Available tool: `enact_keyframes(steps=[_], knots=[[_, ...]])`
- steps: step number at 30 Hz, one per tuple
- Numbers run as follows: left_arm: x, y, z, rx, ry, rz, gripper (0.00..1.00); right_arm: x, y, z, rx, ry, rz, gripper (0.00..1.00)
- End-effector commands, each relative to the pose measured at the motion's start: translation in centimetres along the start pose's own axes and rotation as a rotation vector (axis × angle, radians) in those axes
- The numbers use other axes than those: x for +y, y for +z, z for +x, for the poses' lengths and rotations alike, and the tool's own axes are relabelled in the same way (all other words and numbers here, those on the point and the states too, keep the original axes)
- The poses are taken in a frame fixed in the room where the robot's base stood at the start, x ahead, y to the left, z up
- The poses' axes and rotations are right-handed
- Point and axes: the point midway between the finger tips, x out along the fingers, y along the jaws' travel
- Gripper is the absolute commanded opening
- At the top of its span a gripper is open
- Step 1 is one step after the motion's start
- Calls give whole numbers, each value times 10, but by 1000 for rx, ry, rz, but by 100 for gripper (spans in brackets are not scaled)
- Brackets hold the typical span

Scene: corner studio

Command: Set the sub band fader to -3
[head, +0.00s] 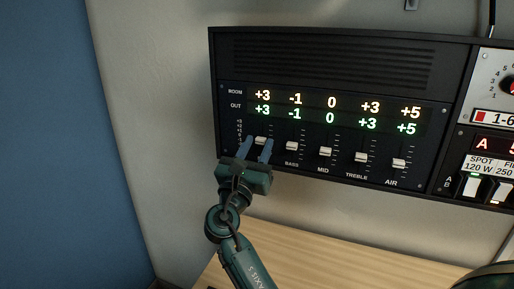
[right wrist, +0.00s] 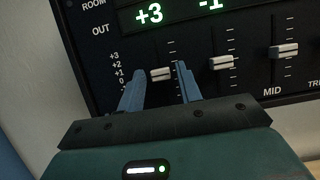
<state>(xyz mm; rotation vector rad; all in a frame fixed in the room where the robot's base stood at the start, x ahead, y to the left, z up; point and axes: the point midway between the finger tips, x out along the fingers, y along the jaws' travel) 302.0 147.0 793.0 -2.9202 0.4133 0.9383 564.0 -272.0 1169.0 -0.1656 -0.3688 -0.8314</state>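The equalizer panel (head: 325,72) has a row of vertical faders. The leftmost fader, the sub band's by its place, has a pale cap (head: 261,140); its name label is hidden behind my gripper. Above it the ROOM and OUT readouts both show +3. My right gripper (head: 257,147) is at this fader, with its blue fingers pointing up at the panel. In the right wrist view the cap (right wrist: 160,74) sits between the two fingertips (right wrist: 159,70), with a small gap on each side. The fingers are open. My left gripper is not in view.
The bass fader cap (head: 292,146) is close to the right finger. The mid (head: 325,151), treble (head: 361,157) and air (head: 398,163) caps lie further right. A lighting panel (head: 488,190) with switches adjoins at right. The wooden tabletop (head: 330,255) below is clear.

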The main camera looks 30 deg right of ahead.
Motion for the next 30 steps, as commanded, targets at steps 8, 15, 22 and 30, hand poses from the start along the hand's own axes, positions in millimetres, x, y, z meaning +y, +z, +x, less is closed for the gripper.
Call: enact_keyframes(steps=[8, 15, 22, 30], knots=[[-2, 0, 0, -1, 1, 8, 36, 0, 0, 0, 0, 0, 0, 12], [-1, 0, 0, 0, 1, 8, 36, 0, 0, 0, 0, 0, 0, 0], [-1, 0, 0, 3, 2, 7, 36, 0, -2, 0, 0, 0, -1, 0], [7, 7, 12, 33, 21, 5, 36, 0, -38, -15, 0, 1, -2, 0]])
